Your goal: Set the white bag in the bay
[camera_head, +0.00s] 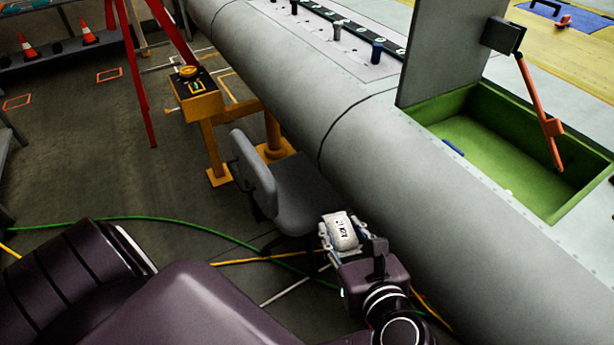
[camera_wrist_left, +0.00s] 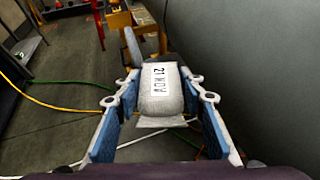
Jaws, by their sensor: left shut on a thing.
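The white bag (camera_head: 341,232) carries a printed label and is held between the fingers of my left gripper (camera_head: 341,243). In the left wrist view the bag (camera_wrist_left: 160,108) sits between the two blue-lined fingers of the gripper (camera_wrist_left: 160,103), its label facing up. The bag is beside the grey wing, on its near side, above the floor. The bay (camera_head: 457,103) is a green-lined open recess in the wing's top at the right, with its grey lid standing up. The gripper and bag are left of and apart from the bay. My right gripper is not in view.
The rounded wing edge (camera_head: 400,164) lies between the bag and the bay. An orange strut (camera_head: 538,100) crosses the bay, and a small blue item (camera_head: 453,147) shows inside its near edge. A grey chair (camera_head: 290,190) stands just behind the gripper.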

